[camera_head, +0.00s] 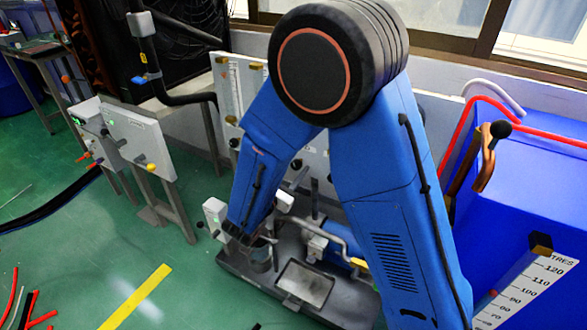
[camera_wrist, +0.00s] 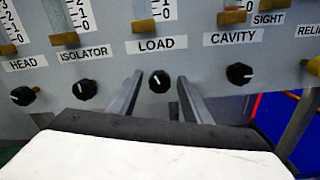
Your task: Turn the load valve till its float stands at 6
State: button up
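In the wrist view the black load valve knob (camera_wrist: 159,81) sits on the grey panel under the LOAD label (camera_wrist: 156,44). A small white mark shows on its face. The brass load float (camera_wrist: 143,26) stands near the bottom of its scale, around the 0 mark; the scale's upper part is out of view. My gripper (camera_wrist: 157,90) is open, its two grey fingers on either side of the knob in the picture, with gaps to both. I cannot tell whether the tips reach past the knob. In the head view my blue arm hides much of the panel.
The isolator knob (camera_wrist: 85,89) and cavity knob (camera_wrist: 239,74) flank the load knob; the head knob (camera_wrist: 22,96) is farther left. A blue tank (camera_head: 530,190) with a litre scale (camera_head: 525,285) stands at right.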

jog(key=v, duration=1.7)
jog(key=shift+s, duration=0.2)
jog(key=shift+a, duration=0.15)
